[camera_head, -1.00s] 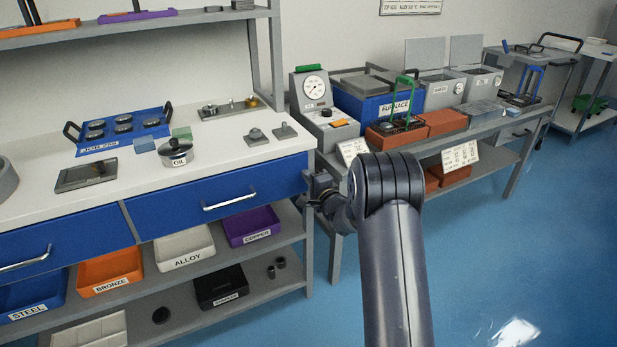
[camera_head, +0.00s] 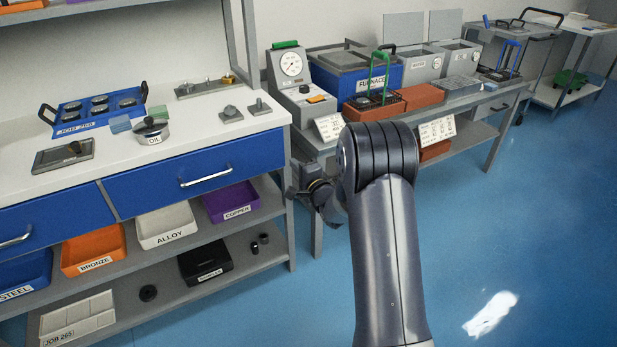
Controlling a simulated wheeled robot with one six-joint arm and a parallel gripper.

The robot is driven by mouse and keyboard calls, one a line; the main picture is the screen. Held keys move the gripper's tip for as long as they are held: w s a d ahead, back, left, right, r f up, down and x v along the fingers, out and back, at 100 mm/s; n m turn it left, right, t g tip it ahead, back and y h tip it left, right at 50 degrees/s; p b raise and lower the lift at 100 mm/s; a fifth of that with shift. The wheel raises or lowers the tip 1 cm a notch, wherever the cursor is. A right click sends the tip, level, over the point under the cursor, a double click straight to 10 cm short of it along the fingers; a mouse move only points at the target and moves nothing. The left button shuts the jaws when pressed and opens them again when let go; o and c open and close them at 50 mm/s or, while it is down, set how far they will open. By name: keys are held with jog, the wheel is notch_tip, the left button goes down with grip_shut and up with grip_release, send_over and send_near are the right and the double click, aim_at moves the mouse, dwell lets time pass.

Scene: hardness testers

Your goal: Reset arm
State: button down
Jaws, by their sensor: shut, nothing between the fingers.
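My arm (camera_head: 385,240) rises from the bottom of the view and bends at a dark ribbed joint. My gripper (camera_head: 296,192) shows small and partly hidden at the left of this joint, close to the right end of the workbench (camera_head: 205,150). It appears shut, with nothing held. The far side of my wrist is hidden behind my arm.
The furnace table (camera_head: 470,103) with a hardness tester (camera_head: 291,66) stands behind. Blue floor (camera_head: 530,230) is clear at right.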

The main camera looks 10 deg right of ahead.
jog(key=v, duration=0.5)
jog(key=shift+s+d+p, duration=0.1)
jog(key=shift+s+p, duration=0.2)
jog(key=shift+s, duration=0.1)
